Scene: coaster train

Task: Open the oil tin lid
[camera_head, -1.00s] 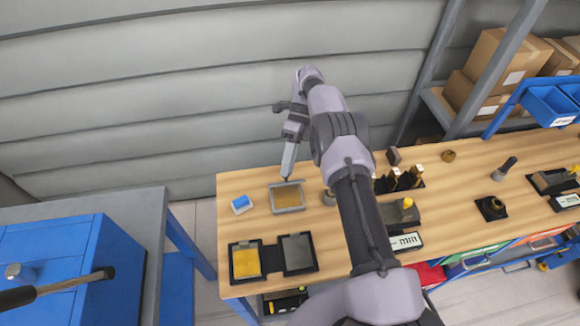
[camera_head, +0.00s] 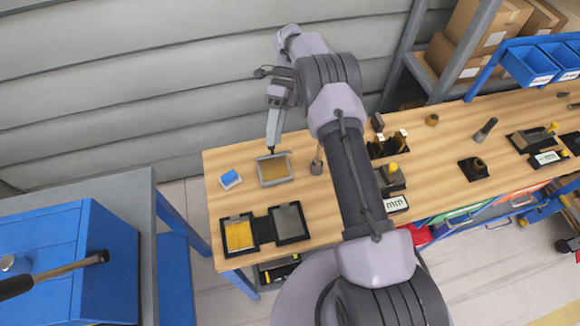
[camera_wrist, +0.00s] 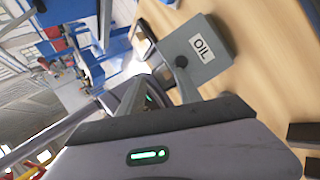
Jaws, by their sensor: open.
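The oil tin (camera_head: 262,180) is a grey, square-rimmed box on the wooden table in the head view, with an amber-brown area inside its rim. In the wrist view, a grey panel of the oil tin (camera_wrist: 212,50) carries a white "OIL" label. My gripper (camera_head: 271,150) points down at the tin's far edge. In the wrist view one fingertip overlaps the grey panel. The jaws are open, and nothing shows held between them. I cannot tell whether the fingertip touches the tin, or how far its lid stands open.
A black two-part tray (camera_head: 262,231) with yellow and grey panels lies nearer. A small grey pot (camera_head: 316,168) stands right of the tin. Several dark items sit farther right, partly behind my arm. The wall is close behind the table.

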